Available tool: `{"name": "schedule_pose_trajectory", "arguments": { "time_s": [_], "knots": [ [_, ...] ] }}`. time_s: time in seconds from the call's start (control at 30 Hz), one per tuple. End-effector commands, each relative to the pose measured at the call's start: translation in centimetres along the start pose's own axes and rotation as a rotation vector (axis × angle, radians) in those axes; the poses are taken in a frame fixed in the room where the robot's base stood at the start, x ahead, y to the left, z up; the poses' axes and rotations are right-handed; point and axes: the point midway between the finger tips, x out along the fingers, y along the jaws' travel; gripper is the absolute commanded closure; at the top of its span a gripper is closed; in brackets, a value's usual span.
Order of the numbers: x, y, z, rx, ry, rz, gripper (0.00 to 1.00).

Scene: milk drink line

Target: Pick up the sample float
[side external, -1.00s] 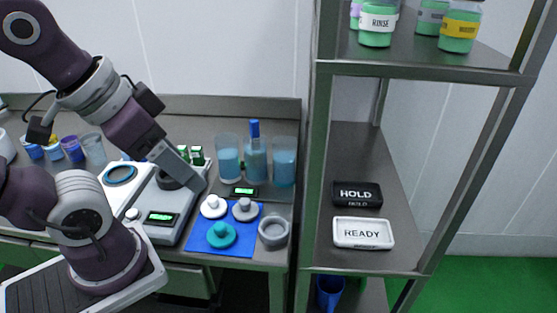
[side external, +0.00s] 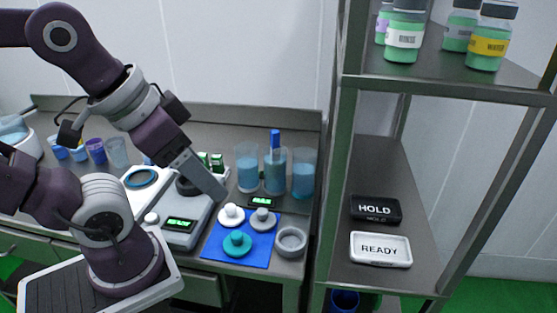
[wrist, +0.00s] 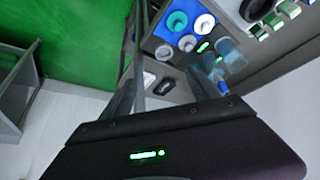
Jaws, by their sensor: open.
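Three knobbed discs stand on a blue mat (side external: 212,250): a white one (side external: 231,215), a grey one (side external: 263,219) and a teal one (side external: 237,243). A blue-topped stick (side external: 275,140) stands upright in the middle of three tall vessels of blue liquid. I cannot tell which of these is the sample float. My gripper (side external: 219,194) is beside the mat's upper left, above the scale; its fingertips are hard to make out there. In the wrist view my gripper (wrist: 162,92) has its fingers apart with nothing between them; the teal disc (wrist: 177,21) shows beyond them.
A scale (side external: 179,238) is at left. A steel shelf post (side external: 335,190) rises at right; its shelf holds black HOLD (side external: 376,208) and white READY (side external: 380,249) blocks. Small cups (side external: 96,151) stand at the back left.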

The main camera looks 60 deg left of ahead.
Motion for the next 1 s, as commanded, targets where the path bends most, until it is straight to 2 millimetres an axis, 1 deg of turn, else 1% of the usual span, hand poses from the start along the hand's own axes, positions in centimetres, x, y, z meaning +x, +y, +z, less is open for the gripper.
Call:
{"name": "schedule_pose_trajectory", "arguments": {
  "time_s": [0.47, 0.5, 0.6, 0.87, 0.93, 0.97, 1.0],
  "knots": [
    [0.0, 0.0, 0.0, 0.0, 0.0, 0.0, 0.3],
    [0.0, 0.0, 0.0, 0.0, 0.0, 0.0, 0.38],
    [0.0, 0.0, 0.0, 0.0, 0.0, 0.0, 0.55],
    [0.0, 0.0, 0.0, 0.003, -0.001, 0.0, 0.55],
    [-0.1, -0.2, -1.1, 0.049, -0.015, -0.008, 0.55],
    [-0.2, -0.5, -2.0, 0.095, -0.03, -0.013, 0.55],
    [-0.1, -0.9, -3.7, 0.188, -0.058, -0.02, 0.55]
  ]
}}
